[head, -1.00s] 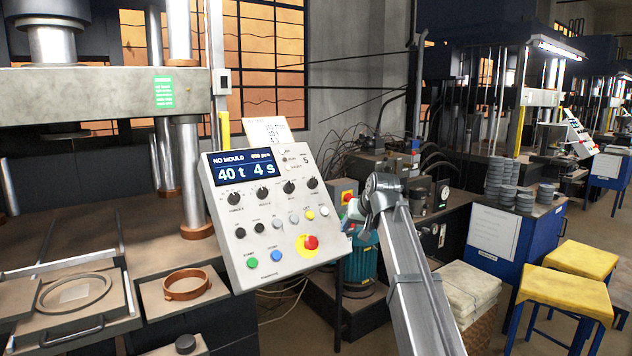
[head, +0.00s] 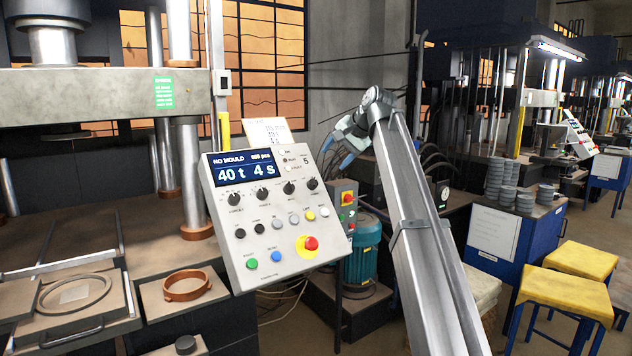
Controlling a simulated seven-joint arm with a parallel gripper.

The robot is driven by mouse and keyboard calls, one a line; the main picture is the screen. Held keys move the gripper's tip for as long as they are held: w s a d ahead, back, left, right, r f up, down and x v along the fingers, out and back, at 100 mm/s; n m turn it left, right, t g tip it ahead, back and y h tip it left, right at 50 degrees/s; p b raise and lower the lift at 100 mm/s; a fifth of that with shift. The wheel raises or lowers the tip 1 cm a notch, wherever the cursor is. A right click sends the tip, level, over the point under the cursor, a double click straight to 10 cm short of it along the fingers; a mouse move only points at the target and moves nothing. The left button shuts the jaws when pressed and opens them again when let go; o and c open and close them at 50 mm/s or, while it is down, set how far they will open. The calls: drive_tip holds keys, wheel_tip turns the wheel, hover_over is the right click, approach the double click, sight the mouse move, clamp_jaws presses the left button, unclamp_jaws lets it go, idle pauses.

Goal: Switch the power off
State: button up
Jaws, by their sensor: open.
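The control panel (head: 274,222) stands tilted in the middle. Its display is lit and reads "NO MOULD", 40 t and 4 s. It carries black knobs, small coloured buttons and a red mushroom button on a yellow ring (head: 309,244). Right of it is a grey switch box (head: 343,225) with a red button on a yellow plate (head: 348,199) and a green one below. Which control is the power switch cannot be read. My gripper (head: 334,160) is open and empty. In the picture it is above the grey box and right of the panel's top, apparently touching neither.
A blue-green motor (head: 364,252) stands below the grey box. A paper card (head: 268,132) rises behind the panel's top. The press (head: 95,95) is at the left. Yellow stools (head: 570,278) and a blue cabinet (head: 492,238) with stacked discs (head: 501,180) are at the right.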

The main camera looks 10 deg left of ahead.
sight(315, 180)
drive_tip(key=x, duration=1.4)
drive_tip(key=shift+r, duration=0.1)
drive_tip(key=shift+c, duration=0.4)
drive_tip(key=c, duration=1)
drive_tip(key=shift+o, duration=0.2)
drive_tip(key=shift+n, duration=0.3)
drive_tip(key=n, duration=0.5)
drive_tip(key=shift+n, duration=0.3)
drive_tip(key=n+t, duration=0.1)
drive_tip(key=n, duration=0.4)
drive_tip(key=shift+h, duration=0.3)
drive_tip(key=o, duration=1)
